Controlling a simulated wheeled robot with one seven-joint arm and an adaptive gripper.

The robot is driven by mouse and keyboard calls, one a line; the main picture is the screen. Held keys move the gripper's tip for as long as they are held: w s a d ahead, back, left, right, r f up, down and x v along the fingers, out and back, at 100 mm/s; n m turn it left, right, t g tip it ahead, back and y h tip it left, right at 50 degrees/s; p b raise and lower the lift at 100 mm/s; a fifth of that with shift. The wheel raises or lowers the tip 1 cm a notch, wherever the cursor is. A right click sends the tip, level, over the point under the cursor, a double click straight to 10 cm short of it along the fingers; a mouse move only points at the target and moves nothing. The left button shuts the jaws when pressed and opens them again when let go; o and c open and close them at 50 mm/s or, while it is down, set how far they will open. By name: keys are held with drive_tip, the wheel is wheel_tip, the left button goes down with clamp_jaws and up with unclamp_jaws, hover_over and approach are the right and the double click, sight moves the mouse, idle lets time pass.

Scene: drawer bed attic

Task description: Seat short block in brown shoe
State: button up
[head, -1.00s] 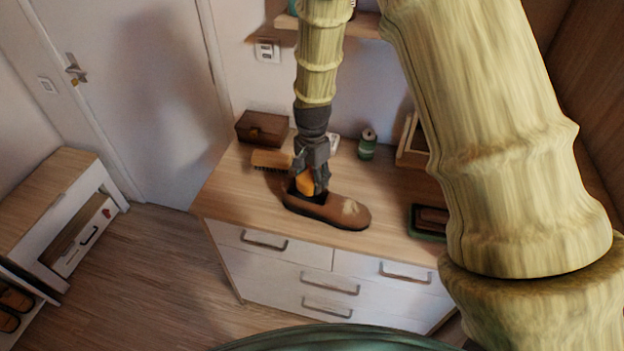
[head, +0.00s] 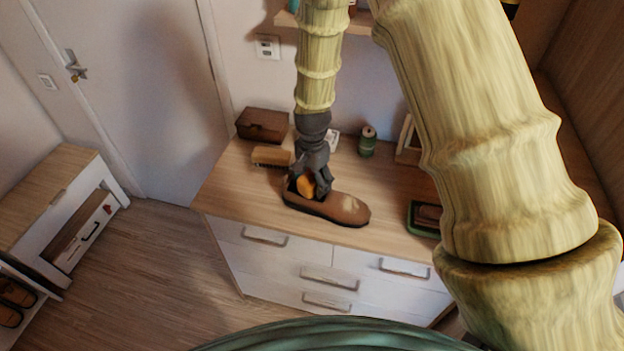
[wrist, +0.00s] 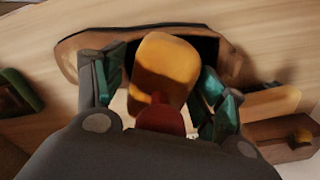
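The brown shoe (head: 340,208) lies on the dresser top, toe to the right, with its dark opening on the left. The short block (head: 305,186), yellow-orange with a dark red knob-like part, stands at the shoe's opening; in the wrist view the block (wrist: 168,62) covers part of that opening. How deep it sits is hidden. My gripper (head: 313,182) is over the opening. In the wrist view its teal-tipped fingers (wrist: 160,85) are spread on both sides of the block, with a gap at the left finger; contact on the right is unclear.
A brush (head: 271,156) and a brown box (head: 263,125) are behind the shoe on the left. A green can (head: 367,141) stands behind it. A green tray (head: 424,219) lies to the right. The dresser's front edge is close to the shoe.

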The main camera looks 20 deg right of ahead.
drive_tip(key=shift+r+b, duration=2.2)
drive_tip(key=shift+r, duration=3.95)
